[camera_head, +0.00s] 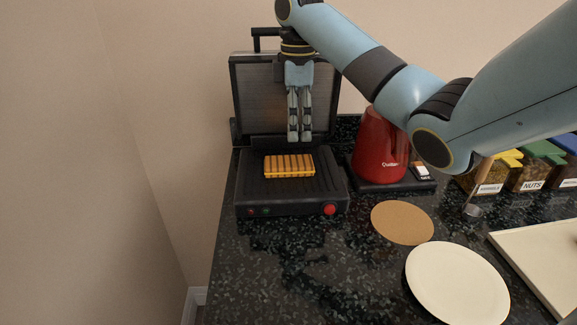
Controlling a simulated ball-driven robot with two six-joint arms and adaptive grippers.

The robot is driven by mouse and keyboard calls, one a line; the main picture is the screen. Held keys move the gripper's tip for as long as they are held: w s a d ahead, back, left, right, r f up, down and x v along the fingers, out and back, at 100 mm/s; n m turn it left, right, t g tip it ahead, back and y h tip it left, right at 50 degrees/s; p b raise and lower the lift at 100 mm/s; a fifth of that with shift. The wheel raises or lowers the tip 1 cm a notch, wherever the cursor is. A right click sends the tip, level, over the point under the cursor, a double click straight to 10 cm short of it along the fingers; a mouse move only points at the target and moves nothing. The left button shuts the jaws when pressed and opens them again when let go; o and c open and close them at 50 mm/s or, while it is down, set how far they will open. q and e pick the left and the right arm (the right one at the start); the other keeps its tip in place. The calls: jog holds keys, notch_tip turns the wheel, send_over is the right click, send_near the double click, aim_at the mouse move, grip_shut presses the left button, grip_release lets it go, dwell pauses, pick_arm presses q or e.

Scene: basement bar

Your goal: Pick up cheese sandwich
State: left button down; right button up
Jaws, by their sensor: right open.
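The cheese sandwich (289,166), golden with grill ridges, lies flat on the lower plate of an open black sandwich grill (254,190). My right gripper (300,138) reaches in from the upper right and points down above the far edge of the sandwich, in front of the raised lid. Its fingers are open with a narrow gap and nothing between them. It appears apart from the sandwich. My left gripper is not in view.
The grill's raised lid (250,100) stands behind the gripper. A red kettle (379,150) is close on the right. A brown round mat (402,222), a cream plate (457,283), a pale board (545,255) and ingredient containers (530,178) stand further right. The counter's front left is clear.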

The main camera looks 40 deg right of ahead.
aim_at(297, 160)
notch_tip(297, 160, down, 2)
jog(key=shift+b, duration=0.6)
notch_tip(297, 160, down, 7)
jog(key=shift+s+r+p, duration=0.1)
jog(key=shift+r+p, duration=0.1)
jog(key=shift+p, duration=0.55)
jog(key=shift+f, duration=0.45)
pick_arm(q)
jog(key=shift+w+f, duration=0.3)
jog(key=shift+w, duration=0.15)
pick_arm(e)
jog(key=shift+c, duration=0.3)
jog(key=shift+c, duration=1.2)
jog(key=c, duration=1.1)
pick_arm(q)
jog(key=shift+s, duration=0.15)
pick_arm(e)
jog(key=shift+r, duration=0.1)
